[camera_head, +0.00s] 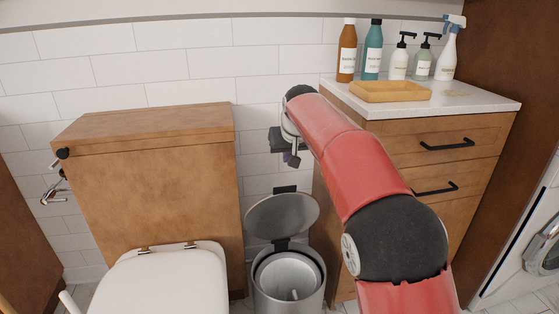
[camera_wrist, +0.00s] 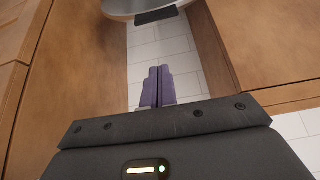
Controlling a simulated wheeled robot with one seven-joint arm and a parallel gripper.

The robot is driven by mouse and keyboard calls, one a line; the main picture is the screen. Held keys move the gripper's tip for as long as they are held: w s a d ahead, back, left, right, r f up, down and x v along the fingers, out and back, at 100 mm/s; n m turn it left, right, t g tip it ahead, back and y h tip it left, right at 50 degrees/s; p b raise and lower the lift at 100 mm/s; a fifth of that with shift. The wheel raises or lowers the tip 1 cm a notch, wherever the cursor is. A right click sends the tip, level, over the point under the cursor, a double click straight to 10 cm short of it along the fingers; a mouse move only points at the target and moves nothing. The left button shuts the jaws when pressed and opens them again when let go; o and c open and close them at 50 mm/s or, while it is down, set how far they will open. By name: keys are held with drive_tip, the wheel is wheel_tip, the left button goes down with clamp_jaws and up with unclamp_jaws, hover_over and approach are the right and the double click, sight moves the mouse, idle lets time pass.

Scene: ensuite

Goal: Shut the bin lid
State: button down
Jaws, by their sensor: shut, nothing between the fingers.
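A round metal bin (camera_head: 262,298) stands on the floor between the toilet and the wooden cabinet. Its grey lid (camera_head: 283,216) is open, tilted up and back above the rim on a dark hinge. An inner bucket shows inside the bin. My gripper (camera_head: 291,161) is above the raised lid, apart from it, near the tiled wall; its fingertips are small in the head view. In the wrist view my gripper (camera_wrist: 157,72) has its purple fingers pressed together and empty. The edge of the lid (camera_wrist: 120,6) shows at the top there.
The toilet (camera_head: 175,280) with its wooden cistern box (camera_head: 150,185) stands to the left. The wooden cabinet (camera_head: 440,165) stands close on the right, with several bottles and a tray (camera_head: 390,92) on top. The gap between them is narrow.

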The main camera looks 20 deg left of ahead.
sight(285, 190)
drive_tip(key=x, duration=0.6)
drive_tip(key=s+x, duration=0.1)
drive_tip(key=x, duration=0.2)
drive_tip(key=shift+d+f, duration=0.1)
drive_tip(key=shift+f, duration=0.4)
drive_tip(key=shift+s+d+f, duration=0.15)
drive_tip(key=shift+s+d, duration=0.1)
drive_tip(key=shift+s, duration=0.2)
drive_tip(key=shift+s+d+f, duration=0.15)
drive_tip(key=shift+s+d, duration=0.1)
drive_tip(key=shift+s, duration=0.15)
